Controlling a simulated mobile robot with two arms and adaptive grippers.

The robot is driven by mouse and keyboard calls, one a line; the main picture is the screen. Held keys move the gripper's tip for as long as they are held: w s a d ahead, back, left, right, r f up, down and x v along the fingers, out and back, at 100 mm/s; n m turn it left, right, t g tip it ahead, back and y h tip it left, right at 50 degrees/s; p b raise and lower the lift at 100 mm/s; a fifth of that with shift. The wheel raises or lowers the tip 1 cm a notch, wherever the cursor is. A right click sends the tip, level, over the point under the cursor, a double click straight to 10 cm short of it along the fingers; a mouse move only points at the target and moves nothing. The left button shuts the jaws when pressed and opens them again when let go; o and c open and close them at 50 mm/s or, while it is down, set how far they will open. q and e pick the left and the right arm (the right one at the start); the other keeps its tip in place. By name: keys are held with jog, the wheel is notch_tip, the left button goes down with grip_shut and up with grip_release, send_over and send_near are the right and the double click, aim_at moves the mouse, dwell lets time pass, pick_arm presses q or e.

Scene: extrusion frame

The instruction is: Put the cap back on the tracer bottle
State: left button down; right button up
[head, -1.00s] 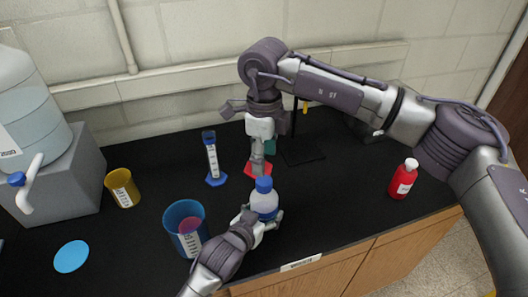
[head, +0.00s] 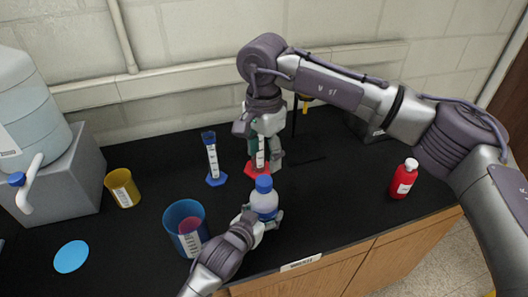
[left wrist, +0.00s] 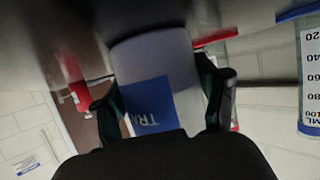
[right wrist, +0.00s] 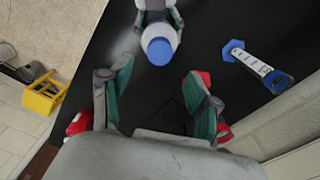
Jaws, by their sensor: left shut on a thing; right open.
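The tracer bottle (head: 265,207) is pale with a blue cap (head: 264,184) on its top; I cannot tell how tightly the cap sits. My left gripper (head: 263,216) is shut on the bottle and holds it upright near the counter's front. In the left wrist view the bottle's blue "TRA" label (left wrist: 148,104) shows between the fingers. My right gripper (head: 264,161) is open and empty, pointing down behind the bottle. In the right wrist view its open fingers (right wrist: 160,80) are apart, and the blue cap (right wrist: 159,51) lies beyond them.
A red-based cylinder (head: 257,170) is partly hidden by my right gripper. A blue-based cylinder (head: 213,164) stands left of it. A blue beaker (head: 177,213), yellow cup (head: 118,183) and blue disc (head: 71,256) are at left. A red bottle (head: 403,180) is at right.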

aim_at(264, 180)
jog(key=shift+f, duration=4)
jog(key=c, duration=1.2)
jog(key=m, duration=0.7)
grip_shut()
jog(key=m, duration=0.4)
jog(key=shift+m, duration=0.4)
jog(key=m, duration=0.3)
jog(key=o, duration=1.3)
grip_release()
notch_tip(264, 180, up, 12)
